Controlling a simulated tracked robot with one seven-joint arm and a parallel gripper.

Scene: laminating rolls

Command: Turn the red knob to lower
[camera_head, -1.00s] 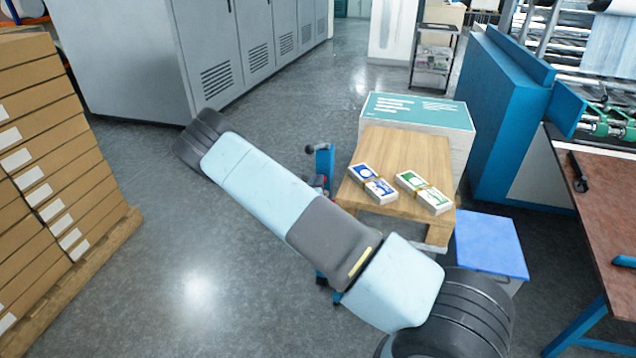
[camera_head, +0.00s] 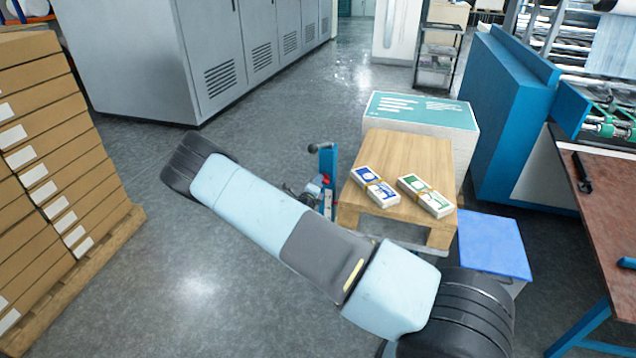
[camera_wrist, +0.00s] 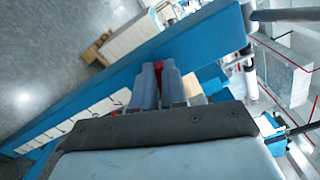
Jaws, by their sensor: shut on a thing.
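The red knob (camera_wrist: 158,72) shows as a small red piece between the two fingers of my gripper (camera_wrist: 159,72) in the wrist view. My gripper is shut on it, and the fingers hide most of its shape. In the head view the red knob (camera_head: 325,181) is a small red spot at the blue post (camera_head: 327,160), left of the small wooden table top. My gripper (camera_head: 316,190) is beside it, partly hidden behind my arm. The knob's turn angle cannot be made out.
Two banded bundles of printed sheets lie on the wooden top (camera_head: 413,150). A green-topped stack (camera_head: 425,110) stands behind it and a blue-topped box (camera_head: 493,245) to its right. Stacked cartons (camera_head: 50,150) stand at the left. Open floor lies between.

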